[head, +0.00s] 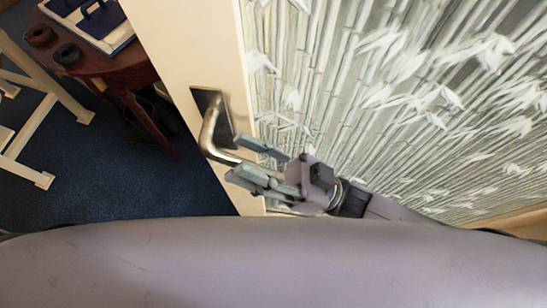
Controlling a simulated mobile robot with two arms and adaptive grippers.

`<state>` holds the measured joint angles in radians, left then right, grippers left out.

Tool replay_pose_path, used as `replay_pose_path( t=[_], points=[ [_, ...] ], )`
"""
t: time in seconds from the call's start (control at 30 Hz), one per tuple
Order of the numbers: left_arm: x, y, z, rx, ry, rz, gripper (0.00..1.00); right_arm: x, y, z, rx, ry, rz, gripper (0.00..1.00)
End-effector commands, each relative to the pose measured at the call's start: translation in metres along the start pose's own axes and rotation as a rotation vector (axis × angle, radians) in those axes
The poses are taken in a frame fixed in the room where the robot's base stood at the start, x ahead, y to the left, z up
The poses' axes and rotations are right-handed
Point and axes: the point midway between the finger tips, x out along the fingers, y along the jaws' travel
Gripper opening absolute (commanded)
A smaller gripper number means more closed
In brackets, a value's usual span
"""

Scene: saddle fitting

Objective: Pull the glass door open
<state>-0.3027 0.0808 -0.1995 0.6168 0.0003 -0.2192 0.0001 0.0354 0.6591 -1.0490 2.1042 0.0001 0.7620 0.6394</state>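The glass door (400,90) has a bamboo-patterned pane in a cream frame (190,40) and fills the middle and right of the head view. A metal lever handle (208,130) on a dark plate sits on the frame's left part. My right gripper (236,158) is at the handle's free end, its two fingers apart, one above and one below the lever tip. I cannot tell whether either finger touches the lever. My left gripper is not in view.
Left of the door edge is blue carpet (90,185). A dark red-brown table (115,68) there carries a blue-and-white tray (85,28) and dark rings (67,54). A pale wooden frame (35,95) stands at the far left.

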Motion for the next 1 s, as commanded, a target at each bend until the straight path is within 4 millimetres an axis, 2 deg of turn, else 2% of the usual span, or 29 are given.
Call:
replay_pose_path(
  t=[0.17, 0.27, 0.6, 0.7, 0.83, 1.0],
  points=[
    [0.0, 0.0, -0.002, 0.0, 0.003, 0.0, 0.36, -0.005, 0.001, 0.002, 0.0, -0.005, 0.003, 0.35],
    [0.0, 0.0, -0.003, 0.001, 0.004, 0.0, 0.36, -0.017, 0.001, 0.002, 0.001, -0.008, 0.005, 0.35],
    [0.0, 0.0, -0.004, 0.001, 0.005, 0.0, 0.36, -0.088, 0.0, 0.002, 0.0, -0.007, 0.004, 0.35],
    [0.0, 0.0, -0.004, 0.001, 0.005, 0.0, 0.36, -0.104, 0.0, 0.001, 0.0, -0.005, 0.003, 0.35],
    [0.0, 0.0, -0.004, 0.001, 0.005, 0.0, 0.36, -0.117, -0.001, 0.0, 0.001, -0.002, 0.001, 0.35],
    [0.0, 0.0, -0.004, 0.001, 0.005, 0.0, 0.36, -0.122, -0.001, 0.0, 0.0, 0.0, 0.0, 0.35]
  ],
)
